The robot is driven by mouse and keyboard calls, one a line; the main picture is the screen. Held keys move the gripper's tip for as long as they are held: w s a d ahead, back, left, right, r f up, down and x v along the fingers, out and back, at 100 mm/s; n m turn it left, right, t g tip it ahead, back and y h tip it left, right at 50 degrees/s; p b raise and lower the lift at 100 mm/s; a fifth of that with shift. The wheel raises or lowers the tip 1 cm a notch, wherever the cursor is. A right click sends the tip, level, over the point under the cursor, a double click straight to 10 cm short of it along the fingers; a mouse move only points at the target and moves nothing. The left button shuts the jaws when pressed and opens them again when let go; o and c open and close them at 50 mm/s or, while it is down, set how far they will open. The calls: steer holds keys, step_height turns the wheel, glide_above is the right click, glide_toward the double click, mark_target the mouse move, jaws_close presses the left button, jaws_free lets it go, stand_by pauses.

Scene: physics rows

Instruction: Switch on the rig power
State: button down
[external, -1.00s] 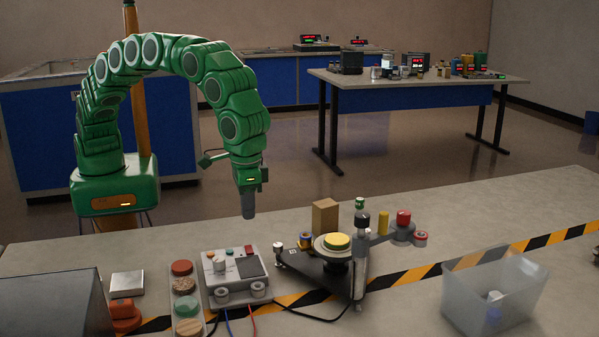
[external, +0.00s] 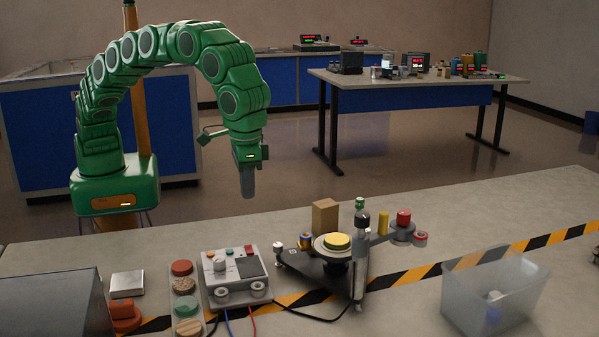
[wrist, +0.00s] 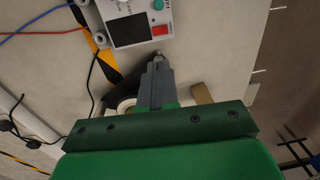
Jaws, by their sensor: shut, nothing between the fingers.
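The grey power box (external: 236,291) stands on the bench with a dark panel, a pale knob and two front terminals. A small red switch (external: 249,250) sits at its back right corner, with a green button (external: 229,252) beside it. In the wrist view the red switch (wrist: 160,30) lies just beyond my fingertips, and the green button (wrist: 158,5) is at the top edge. My gripper (external: 248,194) points down, shut and empty, in the air above and behind the box. Its fingers (wrist: 158,58) are together in the wrist view and touch nothing that I can see.
The black rig (external: 320,281) with a yellow-topped disc and upright post stands right of the box. Blue, red and black cables run from the box. A clear bin (external: 460,307) stands at the right. Striped tape crosses the bench.

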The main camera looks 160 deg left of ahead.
mark_target(248, 246)
steer(key=shift+s+d+g, duration=0.15)
steer(key=shift+g, duration=0.15)
steer(key=shift+f, duration=0.15)
stand_by(0.4)
steer(key=f, duration=0.4)
steer(key=s+f, duration=0.1)
steer(key=f, duration=0.8)
steer(key=shift+s+f, duration=0.3)
steer(key=shift+s, duration=0.05)
